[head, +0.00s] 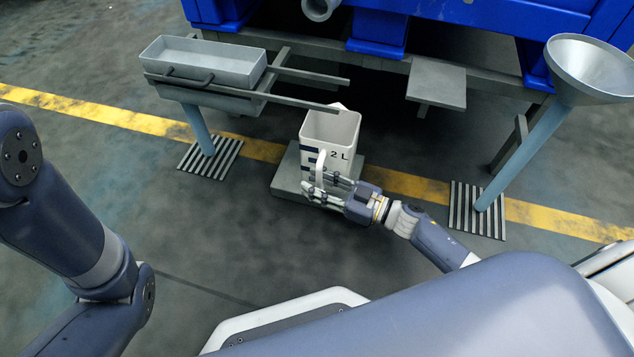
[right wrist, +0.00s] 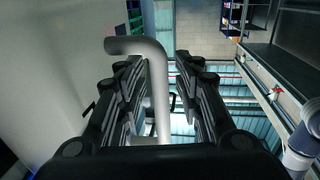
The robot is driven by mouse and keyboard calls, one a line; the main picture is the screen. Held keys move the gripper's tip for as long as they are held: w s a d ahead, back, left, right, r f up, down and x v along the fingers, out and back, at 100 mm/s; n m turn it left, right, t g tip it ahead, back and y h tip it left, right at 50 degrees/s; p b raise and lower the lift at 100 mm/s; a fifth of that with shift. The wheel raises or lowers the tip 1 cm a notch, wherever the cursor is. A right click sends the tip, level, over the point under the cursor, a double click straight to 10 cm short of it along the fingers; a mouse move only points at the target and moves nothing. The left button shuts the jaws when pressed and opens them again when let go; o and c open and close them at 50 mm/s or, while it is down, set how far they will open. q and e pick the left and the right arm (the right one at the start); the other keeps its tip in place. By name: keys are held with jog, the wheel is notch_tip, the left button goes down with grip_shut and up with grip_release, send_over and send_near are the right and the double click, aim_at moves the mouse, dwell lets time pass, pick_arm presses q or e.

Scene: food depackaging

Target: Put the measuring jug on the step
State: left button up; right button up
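The measuring jug (head: 331,130) is white and square-mouthed, with dark bands and a "2 L" mark. It is upright over a low grey step (head: 288,182) on the floor and appears to rest on it. My right gripper (head: 318,188) is at the jug's handle, on the near side. In the right wrist view, the handle (right wrist: 158,90) passes between the two fingers of the right gripper (right wrist: 158,75); a gap shows to the right finger, so it looks open around the handle. My left gripper is out of view.
A grey tray (head: 205,60) on a rail stands at the left, over a blue-grey leg. A metal funnel (head: 590,68) stands at the right. A flat grey plate (head: 437,84) juts from the blue machine (head: 470,14) behind. Open floor lies left of the step.

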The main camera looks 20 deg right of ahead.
jog(key=shift+r, duration=0.25)
jog(key=p+v, duration=0.6)
jog(key=v, duration=0.6)
jog(key=shift+f, duration=0.1)
